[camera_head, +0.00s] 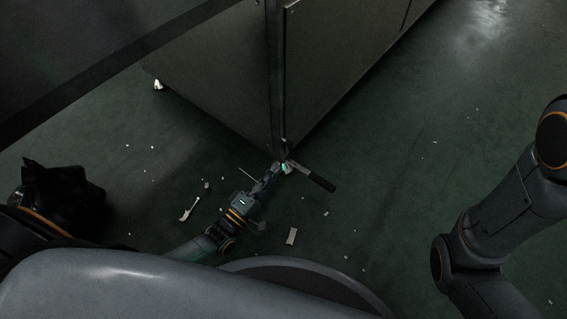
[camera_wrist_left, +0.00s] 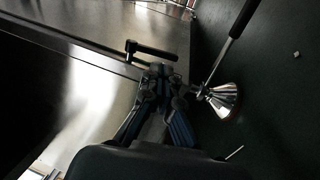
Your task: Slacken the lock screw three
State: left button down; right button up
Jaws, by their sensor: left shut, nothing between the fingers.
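My left gripper (camera_head: 274,172) is low at the near bottom corner of the grey dryer housing. In the left wrist view the gripper (camera_wrist_left: 161,76) is shut with nothing between its fingers. A small black lever (camera_wrist_left: 150,50), which looks like a lock screw's handle, stands against the housing just beyond the fingertips. I cannot tell whether they touch it, or which number it bears. A chrome foot (camera_wrist_left: 224,100) is right of the fingers. A rod with a black handle (camera_wrist_left: 244,18) rises beside it; this handle also shows in the head view (camera_head: 320,181). My right gripper is out of view.
The dryer housing (camera_head: 340,60) fills the top middle. Another metal foot (camera_head: 158,85) shows at its left corner. Pale scraps, including a longer piece (camera_head: 189,209) and a flat piece (camera_head: 291,236), lie on the dark green floor. The floor right of the housing is mostly clear.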

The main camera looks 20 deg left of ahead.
aim_at(290, 152)
pick_arm(q)
jog(key=b+x, duration=0.2)
jog(key=x, duration=0.3)
jog(key=shift+s, duration=0.1)
